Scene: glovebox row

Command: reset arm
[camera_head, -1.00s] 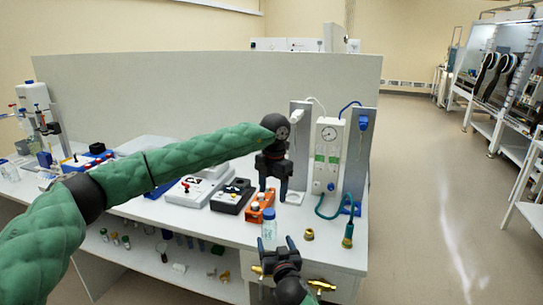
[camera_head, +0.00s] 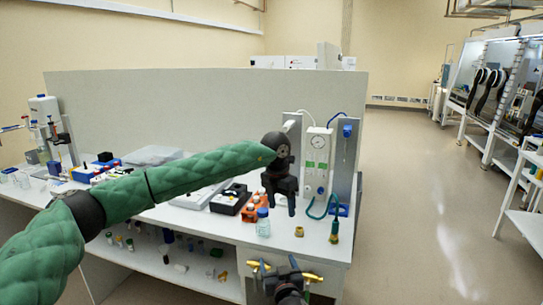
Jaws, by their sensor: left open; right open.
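My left arm reaches in from the left over the bench (camera_head: 215,230). My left gripper (camera_head: 281,208) is open and empty, pointing down in front of the gauge panel. My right gripper (camera_head: 281,266) is open and empty at the bottom of the view, in front of the bench's front edge and close to the brass valves. A small clear bottle with a blue cap (camera_head: 263,225) stands on the bench, just left of my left gripper's fingertips in the picture. I cannot tell the gap between them.
A gauge panel (camera_head: 317,160) with blue-green hoses stands at the bench's right end. An orange block (camera_head: 249,213) and a black box (camera_head: 230,199) lie left of the bottle. The floor (camera_head: 405,220) to the right is clear.

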